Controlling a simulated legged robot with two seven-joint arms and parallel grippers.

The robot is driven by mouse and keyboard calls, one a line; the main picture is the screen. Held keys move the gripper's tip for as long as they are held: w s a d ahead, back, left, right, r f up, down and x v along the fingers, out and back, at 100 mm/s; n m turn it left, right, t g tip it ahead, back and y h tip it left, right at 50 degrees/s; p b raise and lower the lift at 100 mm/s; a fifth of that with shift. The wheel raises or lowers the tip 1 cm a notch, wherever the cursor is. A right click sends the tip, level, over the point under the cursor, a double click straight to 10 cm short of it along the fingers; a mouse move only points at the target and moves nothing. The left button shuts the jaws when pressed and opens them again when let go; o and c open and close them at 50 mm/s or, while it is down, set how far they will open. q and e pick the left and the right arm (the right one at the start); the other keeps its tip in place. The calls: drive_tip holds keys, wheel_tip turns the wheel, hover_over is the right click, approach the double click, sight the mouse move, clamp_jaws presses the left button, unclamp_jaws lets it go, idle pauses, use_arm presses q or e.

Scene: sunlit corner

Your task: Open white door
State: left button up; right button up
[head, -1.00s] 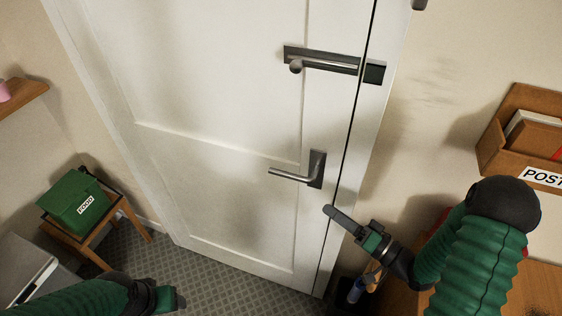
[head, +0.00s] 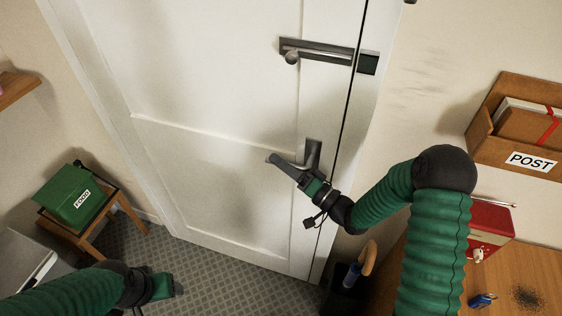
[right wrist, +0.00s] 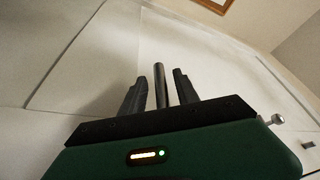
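The white door (head: 215,110) is shut in its frame. Its metal lever handle (head: 313,152) is near the right edge, mostly hidden behind my right gripper (head: 277,163). In the right wrist view the two dark fingers (right wrist: 160,92) are apart, with the handle's bar (right wrist: 159,78) between them and gaps on both sides. A metal sliding bolt (head: 320,53) sits higher on the door, its bar reaching toward a catch plate (head: 367,63) on the frame; whether it enters the catch is unclear. My left gripper (head: 165,286) is low at left, away from the door; its fingers are unclear.
At left, a green FOOD box (head: 76,192) stands on a small wooden table. At right are a wooden POST rack (head: 520,125) on the wall, a red box (head: 488,232) and a padlock (head: 482,300) on a wooden desk (head: 520,270). A dark stand holds a cane-like handle (head: 369,258).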

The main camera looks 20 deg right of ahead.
drive_tip(key=shift+w+a, duration=0.15)
drive_tip(key=shift+a, duration=0.1)
drive_tip(key=shift+d, duration=0.25)
drive_tip(key=c, duration=0.8)
drive_tip(key=shift+a, duration=0.1)
clamp_jaws()
drive_tip(key=shift+f, duration=0.1)
